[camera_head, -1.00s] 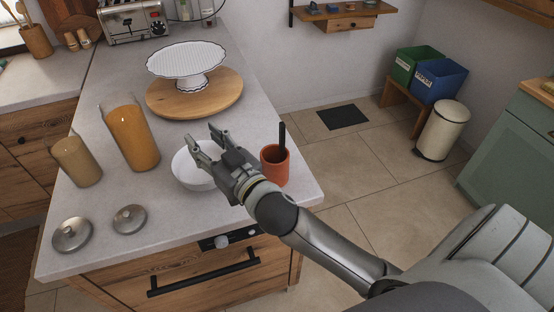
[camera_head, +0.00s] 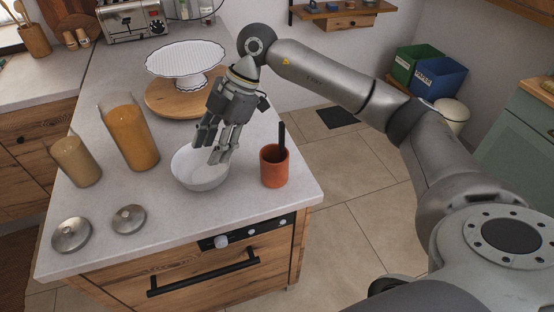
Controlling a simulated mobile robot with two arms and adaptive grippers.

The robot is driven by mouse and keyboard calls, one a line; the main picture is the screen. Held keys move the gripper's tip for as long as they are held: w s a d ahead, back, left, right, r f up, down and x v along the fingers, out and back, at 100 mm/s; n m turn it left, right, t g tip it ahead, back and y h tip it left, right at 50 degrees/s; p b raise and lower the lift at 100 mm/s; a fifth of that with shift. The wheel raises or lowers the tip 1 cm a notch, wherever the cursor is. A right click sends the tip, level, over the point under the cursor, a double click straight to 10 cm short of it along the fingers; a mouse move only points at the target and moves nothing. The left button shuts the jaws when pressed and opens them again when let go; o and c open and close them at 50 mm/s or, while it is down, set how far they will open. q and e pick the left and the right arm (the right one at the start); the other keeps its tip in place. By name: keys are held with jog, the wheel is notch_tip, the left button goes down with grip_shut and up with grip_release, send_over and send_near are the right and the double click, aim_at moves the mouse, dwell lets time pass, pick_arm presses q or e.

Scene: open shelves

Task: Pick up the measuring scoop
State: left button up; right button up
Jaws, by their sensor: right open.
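A dark upright handle (camera_head: 282,138) sticks out of a terracotta cup (camera_head: 274,170) near the counter's right edge. It may be the measuring scoop; its lower part is hidden in the cup. My right gripper (camera_head: 211,152) is open and points down over a white bowl (camera_head: 203,183), left of the cup. I see nothing between its fingers, and I cannot tell whether the fingertips touch the bowl. The inside of the bowl is partly hidden by the fingers. My left gripper is not in view.
Two jars with orange and tan contents (camera_head: 132,138) (camera_head: 76,161) stand left of the bowl, with two metal lids (camera_head: 129,219) (camera_head: 71,235) in front. A white cake stand (camera_head: 186,60) on a round wooden board (camera_head: 165,98) stands behind. The front right counter is clear.

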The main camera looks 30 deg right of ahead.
aim_at(280, 123)
jog(key=d+r+m+h, duration=0.1)
jog(key=d+h, duration=0.1)
jog(key=d, duration=0.3)
jog(key=d+r+m+h, duration=0.1)
jog(key=d+m+h, duration=0.1)
jog(key=d, duration=0.4)
jog(key=d+r+m+h, duration=0.1)
jog(key=d+m+h, duration=0.1)
jog(key=d, duration=0.3)
jog(key=shift+s+d+r+g, duration=0.1)
jog(key=shift+d+r+g, duration=0.15)
jog(key=shift+r+g, duration=0.1)
notch_tip(280, 123, down, 5)
jog(key=shift+f+p, duration=0.1)
jog(key=shift+p, duration=0.65)
jog(key=shift+f+p, duration=0.3)
jog(key=f, duration=0.1)
jog(key=f+p, duration=0.1)
jog(key=f, duration=0.1)
jog(key=f+p, duration=0.1)
jog(key=shift+s+d+f, duration=0.15)
jog(key=shift+s, duration=0.1)
jog(key=shift+w+f, duration=0.1)
jog(key=shift+f, duration=0.1)
grip_shut()
